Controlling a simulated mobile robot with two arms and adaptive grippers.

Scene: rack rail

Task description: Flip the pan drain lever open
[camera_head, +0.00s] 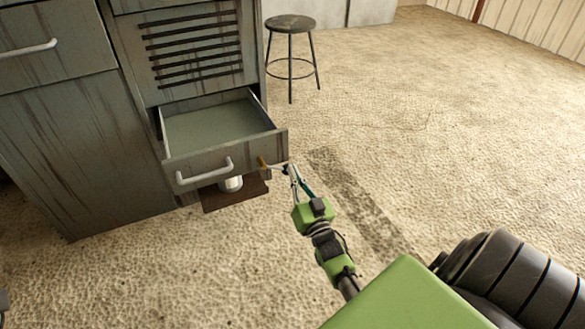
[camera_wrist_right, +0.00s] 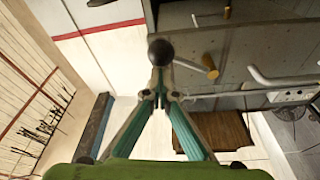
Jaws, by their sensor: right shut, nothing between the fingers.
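The pan (camera_head: 205,132) is a grey drawer-like tray pulled out from the cabinet, with a white bar handle on its front. The drain lever (camera_head: 273,165) is at the right end of the pan's front, with a brass pivot. In the right wrist view the lever (camera_wrist_right: 190,66) runs from the brass pivot to a dark ball knob (camera_wrist_right: 160,51). My right gripper (camera_head: 289,169) is shut and empty, its tips at the knob end of the lever. In the wrist view the fingertips (camera_wrist_right: 160,92) appear close to the knob; contact cannot be told. My left gripper is not in view.
A brown board (camera_head: 222,197) with a white cylinder (camera_head: 231,184) is below the pan. The grey cabinet (camera_head: 90,130) fills the left side. A round stool (camera_head: 291,24) stands behind. The floor to the right is clear.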

